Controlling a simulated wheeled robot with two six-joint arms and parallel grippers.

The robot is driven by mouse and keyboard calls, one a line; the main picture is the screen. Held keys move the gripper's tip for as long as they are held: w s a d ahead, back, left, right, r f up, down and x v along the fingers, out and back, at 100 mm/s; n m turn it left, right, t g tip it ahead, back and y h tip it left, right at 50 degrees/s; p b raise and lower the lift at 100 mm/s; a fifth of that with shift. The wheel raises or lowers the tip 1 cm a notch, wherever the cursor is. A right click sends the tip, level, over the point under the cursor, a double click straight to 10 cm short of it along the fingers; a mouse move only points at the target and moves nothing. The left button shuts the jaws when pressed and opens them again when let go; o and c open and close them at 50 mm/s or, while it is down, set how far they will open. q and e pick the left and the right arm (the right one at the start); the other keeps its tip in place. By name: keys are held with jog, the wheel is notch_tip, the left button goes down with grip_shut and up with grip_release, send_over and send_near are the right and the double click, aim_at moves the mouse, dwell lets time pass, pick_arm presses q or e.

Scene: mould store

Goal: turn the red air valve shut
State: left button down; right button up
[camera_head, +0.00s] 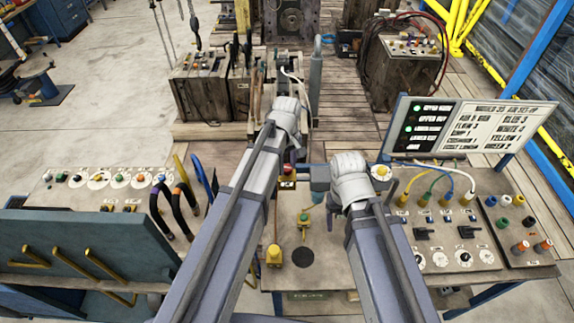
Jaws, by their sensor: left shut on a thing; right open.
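The red air valve (288,169) shows as a small red handle with dark parts and a yellow tag under it. It stands at the back edge of the middle bench panel, close beside my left arm. My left gripper (290,125) reaches over the bench from the left and is shut on the valve's handle; its fingertips are mostly hidden by my wrist and arm. My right gripper (350,180) is to the right of the valve, apart from it, above the panel beside a blue-grey pipe fitting (319,178). It is open, with its fingers mostly hidden behind the wrist.
A lettered board (478,127) stands at the back right. Coloured hoses and fittings (440,190) run in front of it. Dark curved hoses (175,205) and a blue-grey panel with yellow handles (85,250) are at the left. Wooden crates (202,85) stand behind the bench.

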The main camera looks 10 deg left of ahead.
pick_arm(q)
jog(key=m, duration=0.4)
jog(key=shift+m, duration=0.3)
jog(key=m, duration=0.3)
jog(key=shift+m, duration=0.3)
jog(key=m, duration=0.3)
jog(key=shift+m, duration=2.4)
jog(key=shift+c, duration=2.2)
grip_release()
jog(key=shift+r, duration=0.15)
